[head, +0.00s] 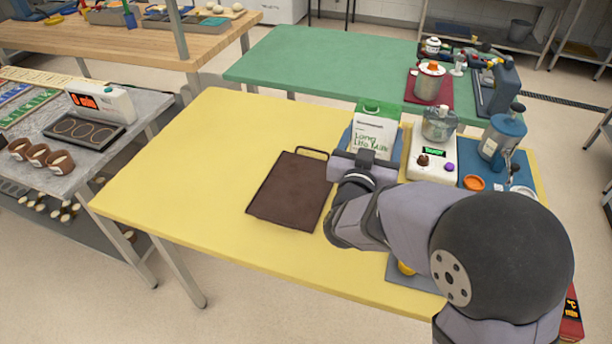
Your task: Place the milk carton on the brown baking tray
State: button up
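The milk carton (374,135), white with a green top and green lettering, stands upright on a blue mat (397,149) on the yellow table. The brown baking tray (291,190) lies flat and empty to its left and nearer, with a wire handle at its far edge. My gripper (366,158) is in front of the carton's lower part, at the tray's right side. My arm hides the gripper's far side and fingers, so I cannot tell whether it touches the carton or how its fingers stand.
A white scale (434,168) with a glass bowl stands right of the carton. A blue-lidded jar (502,136) and an orange ring (474,183) are on another blue mat farther right. The yellow table (180,180) is clear left of the tray. A green table (310,65) stands behind.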

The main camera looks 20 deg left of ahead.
jog(key=s+a+r+n+g+y, duration=0.2)
jog(key=a+n+y, duration=0.45)
jog(key=a, duration=1.15)
notch_tip(320, 180, down, 9)
jog(key=m+y, duration=0.1)
jog(key=shift+d+m+t, duration=0.15)
jog(key=shift+m+t, duration=0.2)
jog(key=shift+t, duration=0.05)
jog(key=shift+f+b, duration=0.25)
jog(key=shift+b, duration=0.05)
jog(key=o, duration=2)
jog(key=shift+s+d+f, duration=0.1)
jog(key=shift+f, duration=0.05)
jog(key=b+v, duration=0.2)
jog(key=v, duration=1)
jog(key=shift+r, duration=0.2)
